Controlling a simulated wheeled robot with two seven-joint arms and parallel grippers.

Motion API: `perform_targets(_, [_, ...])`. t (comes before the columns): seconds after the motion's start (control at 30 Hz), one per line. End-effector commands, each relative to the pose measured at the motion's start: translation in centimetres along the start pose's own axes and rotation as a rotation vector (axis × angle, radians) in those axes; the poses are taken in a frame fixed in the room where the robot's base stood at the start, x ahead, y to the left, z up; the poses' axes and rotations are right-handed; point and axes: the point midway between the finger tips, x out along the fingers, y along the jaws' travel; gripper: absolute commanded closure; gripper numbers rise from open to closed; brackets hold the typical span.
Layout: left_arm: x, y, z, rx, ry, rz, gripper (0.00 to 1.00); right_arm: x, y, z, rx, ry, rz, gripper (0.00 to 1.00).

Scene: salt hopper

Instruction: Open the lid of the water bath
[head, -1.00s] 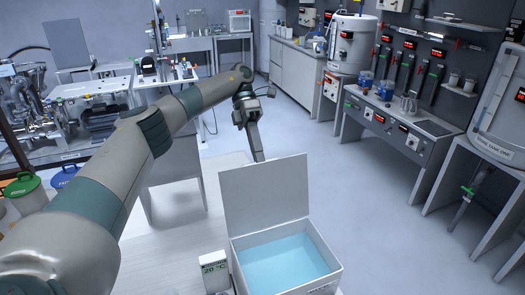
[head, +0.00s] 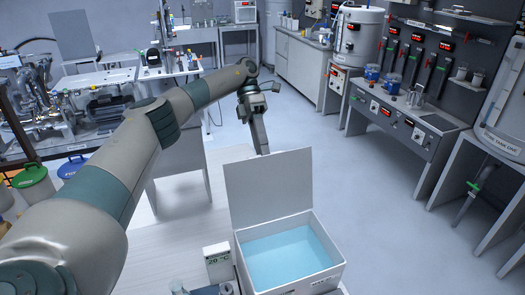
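The water bath (head: 342,268) is a white box at the bottom centre of the head view, with light blue water (head: 290,255) showing inside. Its flat white lid (head: 270,190) stands open, roughly upright along the far side of the box. My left gripper (head: 263,148) points down behind the lid's top edge. Its tips meet that edge in the picture, and I cannot tell whether they touch it. The fingers are seen edge-on, so their opening is unclear. My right gripper is not in view.
A small white display unit (head: 218,262) reading about 20 °C stands left of the bath. Green-lidded (head: 29,177) and blue-lidded (head: 72,167) containers are at the far left. Open floor (head: 375,215) lies right of the bath. Benches with equipment line the back and right.

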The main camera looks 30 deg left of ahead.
Motion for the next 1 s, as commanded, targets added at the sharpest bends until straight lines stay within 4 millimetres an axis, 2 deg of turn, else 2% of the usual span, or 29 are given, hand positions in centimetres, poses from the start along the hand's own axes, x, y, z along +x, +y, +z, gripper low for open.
perform_targets(1.0, [-0.38,-0.39,0.01,0.003,-0.001,-0.001,0.74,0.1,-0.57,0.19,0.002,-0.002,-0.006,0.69])
